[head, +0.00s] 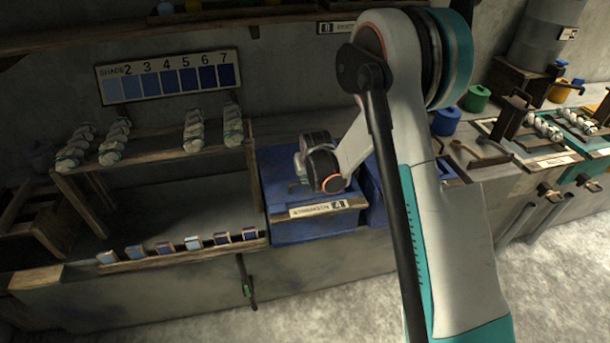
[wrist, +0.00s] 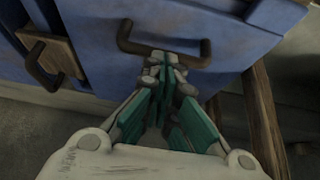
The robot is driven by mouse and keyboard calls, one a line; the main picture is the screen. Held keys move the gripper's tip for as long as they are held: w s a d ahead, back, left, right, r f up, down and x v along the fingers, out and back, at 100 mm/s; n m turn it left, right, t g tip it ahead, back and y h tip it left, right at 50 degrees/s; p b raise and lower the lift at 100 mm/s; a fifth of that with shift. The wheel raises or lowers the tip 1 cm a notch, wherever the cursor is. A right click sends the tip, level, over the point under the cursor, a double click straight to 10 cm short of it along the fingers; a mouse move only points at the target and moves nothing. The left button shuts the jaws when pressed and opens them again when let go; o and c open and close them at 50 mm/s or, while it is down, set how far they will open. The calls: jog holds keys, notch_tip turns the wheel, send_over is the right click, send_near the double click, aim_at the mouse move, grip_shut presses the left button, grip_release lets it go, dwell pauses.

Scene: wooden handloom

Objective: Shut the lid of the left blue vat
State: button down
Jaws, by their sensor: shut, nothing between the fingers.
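The left blue vat (head: 305,232) stands in the middle of the head view, with a pale label on a wooden strip across its front. My arm hangs over it and hides part of its top, so the lid angle is hard to tell. In the wrist view a blue panel (wrist: 225,25), which looks like the lid, carries a dark bar handle (wrist: 198,60). My gripper (wrist: 165,62) is shut and empty, its fingertips at the middle of this handle. I cannot tell whether they touch it. In the head view the fingers are hidden by my arm.
A second blue vat (head: 375,198) stands close on the right, partly behind my arm. A wooden rack (head: 145,150) with pale skeins stands on the left, with a row of shade swatches (head: 192,243) in front. In the wrist view wooden bars (wrist: 264,115) lie right of my fingers.

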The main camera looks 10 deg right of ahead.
jog(key=r, duration=0.1)
jog(key=r+p, duration=0.1)
jog(key=r, duration=0.1)
jog(key=r+p, duration=0.1)
jog(key=r, duration=0.1)
jog(key=shift+w, duration=0.35)
jog(key=s+d+f+p+v, duration=0.1)
jog(key=s+f+v, duration=0.15)
jog(key=v, duration=1.25)
jog(key=s+f+p+v, duration=0.1)
jog(key=s+p+v, duration=0.15)
jog(key=v, duration=1.15)
jog(key=s+r, duration=0.2)
jog(key=s, duration=0.7)
jog(key=s+r+t, duration=0.1)
jog(key=s, duration=0.9)
jog(key=shift+s+d+r+b, duration=0.2)
jog(key=shift+d+r+b, duration=0.15)
jog(key=shift+d, duration=0.1)
